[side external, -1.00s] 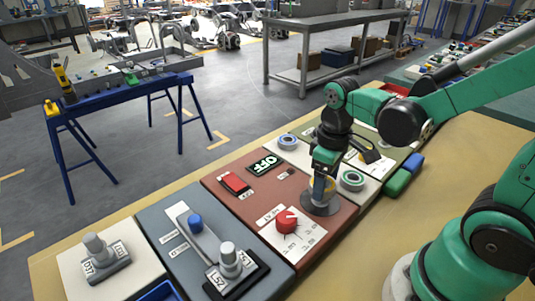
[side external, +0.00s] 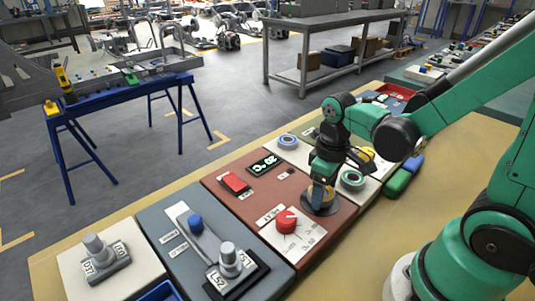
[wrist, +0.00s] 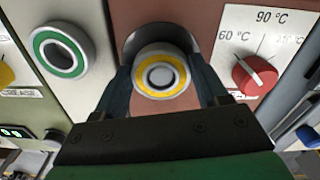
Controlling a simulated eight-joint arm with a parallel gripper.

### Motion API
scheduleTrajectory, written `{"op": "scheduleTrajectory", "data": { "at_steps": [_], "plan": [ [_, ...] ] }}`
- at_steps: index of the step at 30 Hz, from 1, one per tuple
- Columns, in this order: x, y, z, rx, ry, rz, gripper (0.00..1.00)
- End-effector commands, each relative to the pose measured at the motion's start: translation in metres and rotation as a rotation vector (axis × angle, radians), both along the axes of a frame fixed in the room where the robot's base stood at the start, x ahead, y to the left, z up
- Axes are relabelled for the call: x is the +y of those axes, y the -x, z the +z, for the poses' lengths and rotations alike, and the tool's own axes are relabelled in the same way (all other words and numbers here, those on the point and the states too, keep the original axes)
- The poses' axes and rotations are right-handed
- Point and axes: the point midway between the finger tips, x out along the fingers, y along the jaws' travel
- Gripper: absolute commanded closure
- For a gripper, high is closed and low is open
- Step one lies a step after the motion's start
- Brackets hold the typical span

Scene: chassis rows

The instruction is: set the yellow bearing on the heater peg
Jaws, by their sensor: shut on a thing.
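The yellow bearing (wrist: 160,75) is a pale ring with a yellow band. My gripper (wrist: 168,92) is shut on it, one finger on each side. A pale round tip shows inside its bore, surrounded by a dark ring. The bearing is over the heater's round metal plate (side external: 321,208) on the red-brown panel (side external: 262,205). In the side view my gripper (side external: 321,190) is low over that plate and the bearing is mostly hidden. I cannot tell whether the bearing rests fully down.
A red dial (side external: 286,222) stands close to the heater, with a red switch (side external: 235,182) and a display (side external: 264,165) reading 20 °C. A green-banded bearing (side external: 352,180) and a blue-banded ring (side external: 288,142) lie on the pale panel beyond. Green and blue blocks (side external: 398,182) are nearby.

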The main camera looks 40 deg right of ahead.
Motion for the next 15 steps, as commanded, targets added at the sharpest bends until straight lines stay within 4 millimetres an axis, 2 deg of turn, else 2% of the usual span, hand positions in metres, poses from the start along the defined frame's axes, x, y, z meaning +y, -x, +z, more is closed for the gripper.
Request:
{"op": "scheduleTrajectory", "data": {
  "at_steps": [1,4,15],
  "plan": [
    [0.0000,0.0000,0.0000,0.000,0.000,0.000,0.28],
    [0.0000,0.0000,0.0000,0.000,0.000,0.000,0.00],
    [-0.0001,-0.0002,0.0060,0.000,0.000,0.000,0.00]
  ]
}}
